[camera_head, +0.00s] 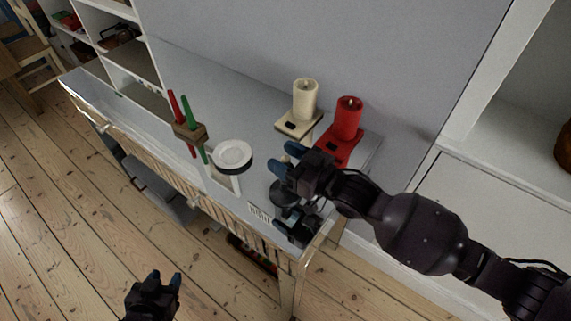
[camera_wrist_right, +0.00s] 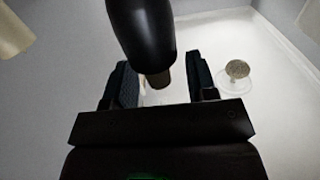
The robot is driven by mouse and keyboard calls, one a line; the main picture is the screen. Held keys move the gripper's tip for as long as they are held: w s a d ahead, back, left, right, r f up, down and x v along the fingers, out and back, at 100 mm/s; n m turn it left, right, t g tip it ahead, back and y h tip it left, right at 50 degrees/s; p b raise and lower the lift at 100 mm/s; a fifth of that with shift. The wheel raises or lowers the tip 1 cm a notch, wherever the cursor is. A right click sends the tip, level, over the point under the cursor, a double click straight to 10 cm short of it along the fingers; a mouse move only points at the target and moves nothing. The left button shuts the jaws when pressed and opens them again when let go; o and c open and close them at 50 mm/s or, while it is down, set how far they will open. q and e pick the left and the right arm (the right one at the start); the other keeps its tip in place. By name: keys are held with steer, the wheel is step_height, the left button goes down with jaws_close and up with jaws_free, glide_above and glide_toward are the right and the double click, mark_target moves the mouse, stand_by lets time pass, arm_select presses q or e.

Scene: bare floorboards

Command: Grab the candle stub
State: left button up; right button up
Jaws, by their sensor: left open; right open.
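I cannot tell with certainty which thing is the candle stub. In the head view my right gripper (camera_head: 287,159) is open above the tabletop's near right part. A dark round base (camera_head: 281,193) shows just below it; its upper part is hidden. In the right wrist view, a dark cylinder (camera_wrist_right: 142,35) with a brownish end comes down between the open fingers (camera_wrist_right: 165,82). I cannot see contact. A small beige round thing (camera_wrist_right: 237,68) on a clear base is right of the fingers. My left gripper (camera_head: 155,285) is open and empty, low over the floor.
A cream candle (camera_head: 305,100) and a red candle (camera_head: 347,119) stand on square holders behind the right gripper. White shelves flank the grey table (camera_head: 245,105).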

steer(key=shift+x, duration=0.9)
jaws_close()
